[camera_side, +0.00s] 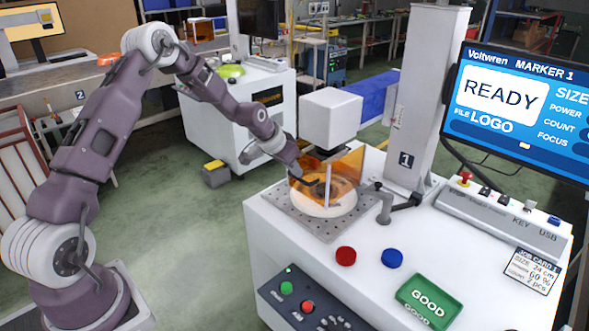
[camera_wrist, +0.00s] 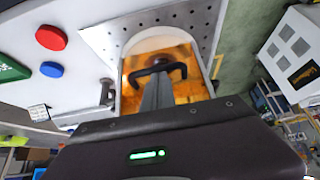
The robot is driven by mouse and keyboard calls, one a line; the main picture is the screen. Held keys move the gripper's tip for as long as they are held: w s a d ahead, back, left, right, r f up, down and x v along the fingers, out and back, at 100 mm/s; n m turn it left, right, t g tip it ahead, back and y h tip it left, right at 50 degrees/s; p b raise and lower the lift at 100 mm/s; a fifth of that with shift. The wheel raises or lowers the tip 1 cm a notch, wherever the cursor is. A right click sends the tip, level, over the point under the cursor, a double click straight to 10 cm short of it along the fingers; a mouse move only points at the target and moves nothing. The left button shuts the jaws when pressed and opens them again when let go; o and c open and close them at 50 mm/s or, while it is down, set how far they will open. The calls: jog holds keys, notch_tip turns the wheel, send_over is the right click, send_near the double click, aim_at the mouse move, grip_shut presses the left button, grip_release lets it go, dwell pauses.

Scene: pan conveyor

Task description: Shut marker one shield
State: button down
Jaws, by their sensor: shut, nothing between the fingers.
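The marker one shield (camera_side: 348,168) is a see-through orange guard under the white marker head (camera_side: 331,118), on the machine with the "1" label. It stands over a pale round piece (camera_side: 325,205) on a perforated plate. In the wrist view the orange shield (camera_wrist: 194,82) fills the space ahead of my gripper, with a black bar handle (camera_wrist: 176,67) across it. My gripper (camera_wrist: 157,74) is shut and empty, its fingertips at the handle's middle. I cannot tell whether they touch it. In the side view my gripper (camera_side: 318,186) is at the shield's left part, partly hard to make out.
Red (camera_side: 346,256) and blue (camera_side: 392,258) round buttons and a green "GOOD" tray (camera_side: 429,302) are on the machine top. A bent grey clamp-like arm (camera_side: 385,205) stands right of the shield. The screen (camera_side: 520,110) reads READY.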

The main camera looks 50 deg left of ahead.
jog(key=w+r+v, duration=0.2)
jog(key=v, duration=1.1)
jog(key=s+d+r+y, duration=0.1)
jog(key=s+d+r, duration=0.6)
jog(key=s+d, duration=0.3)
jog(key=s+d+r, duration=0.1)
jog(key=s+d, duration=0.1)
jog(key=s, duration=1)
jog(key=s+d+g+h, duration=0.1)
jog(key=s+d, duration=0.2)
jog(key=s, duration=1)
jog(key=shift+r, duration=0.4)
